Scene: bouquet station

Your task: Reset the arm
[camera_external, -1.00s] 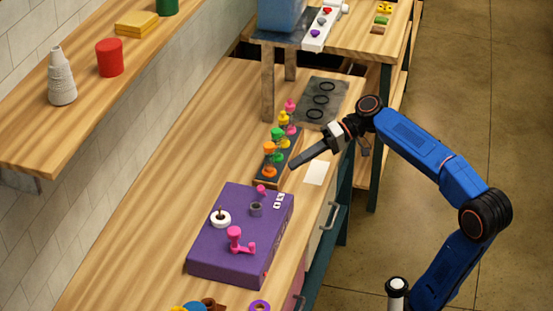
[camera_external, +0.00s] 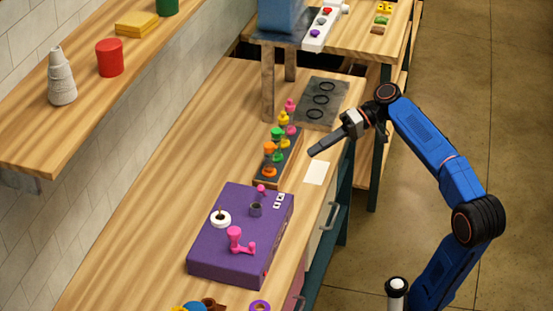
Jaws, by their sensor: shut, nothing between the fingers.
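My gripper (camera_external: 314,152) is shut and empty. It hangs above the right edge of the wooden table, its dark fingers pointing left and down. My blue arm reaches in from the right side of the picture. The gripper tip is apart from the rack (camera_external: 278,157) of orange, green, yellow and pink flower-like pieces, just to its right in the picture.
A purple box (camera_external: 240,258) with a pink crank stands nearer on the table. A white card (camera_external: 315,173) lies below the gripper in the picture. A dark mat (camera_external: 322,103) with rings lies behind. A shelf (camera_external: 90,120) runs along the left wall.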

